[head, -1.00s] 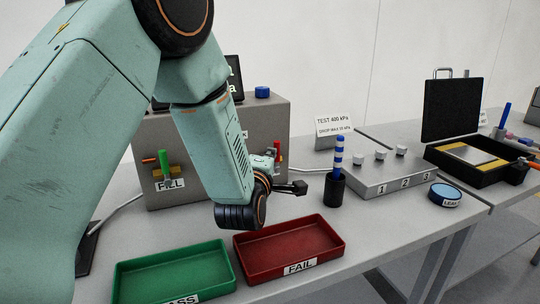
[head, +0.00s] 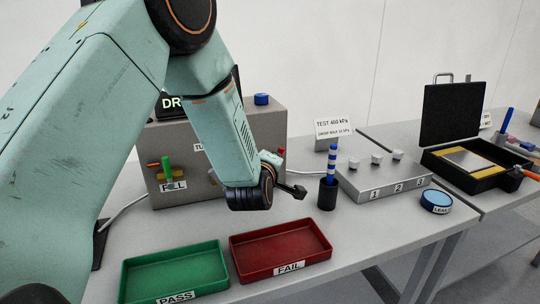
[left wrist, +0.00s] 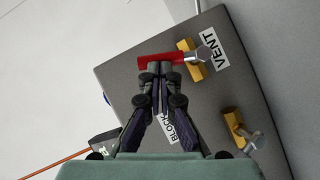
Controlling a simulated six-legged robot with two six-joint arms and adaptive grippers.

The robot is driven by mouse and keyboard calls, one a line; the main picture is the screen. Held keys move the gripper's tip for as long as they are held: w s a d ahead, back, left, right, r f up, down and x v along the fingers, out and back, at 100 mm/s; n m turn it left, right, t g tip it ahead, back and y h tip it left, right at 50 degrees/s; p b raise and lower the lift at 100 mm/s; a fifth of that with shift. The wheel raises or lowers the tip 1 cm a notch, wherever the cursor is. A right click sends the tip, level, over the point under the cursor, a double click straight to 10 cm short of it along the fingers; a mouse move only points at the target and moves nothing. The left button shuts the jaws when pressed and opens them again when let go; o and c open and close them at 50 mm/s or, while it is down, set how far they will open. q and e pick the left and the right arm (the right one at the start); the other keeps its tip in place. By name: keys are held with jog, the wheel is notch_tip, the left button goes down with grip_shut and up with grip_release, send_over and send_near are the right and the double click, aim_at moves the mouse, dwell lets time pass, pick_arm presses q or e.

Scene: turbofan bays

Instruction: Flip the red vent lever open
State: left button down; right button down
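The red vent lever (left wrist: 152,60) lies across the upper middle of the left wrist view, joined at its right end to a brass valve with a metal stem, beside the VENT label (left wrist: 216,47). In the head view only a small red bit (head: 281,152) shows behind my arm. My left gripper (left wrist: 160,70) has its fingers brought together, with the tips at the lever's near edge. It looks shut; I cannot tell whether the tips touch the lever or pinch it. The grey test box (head: 180,140) carries the valve. My right gripper is not in view.
Green PASS (head: 175,270) and red FAIL (head: 280,248) trays lie in front. A striped blue rod in a black cup (head: 328,192) and a numbered block (head: 385,180) stand to the right, near my wrist.

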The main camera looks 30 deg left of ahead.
pick_arm(q)
jog(key=w+d+m+g+p, duration=0.1)
jog(key=p, duration=0.1)
jog(key=w+m+g+y+p, duration=0.1)
jog(key=m+p, duration=0.1)
jog(key=p, duration=0.1)
jog(key=w+d+m+g+p, duration=0.1)
jog(key=g+p, duration=0.1)
jog(key=p, duration=0.1)
jog(key=shift+d+f+y, duration=0.3)
jog(key=shift+y, duration=0.1)
jog(key=shift+w+d+f+m+p, duration=0.3)
jog(key=shift+w+d+f, duration=0.05)
jog(key=shift+w, duration=0.1)
jog(key=shift+w+d+f, duration=0.15)
jog(key=shift+f, duration=0.2)
jog(key=shift+w+d+f, duration=0.15)
jog(key=shift+f, duration=0.2)
dwell(0.7)
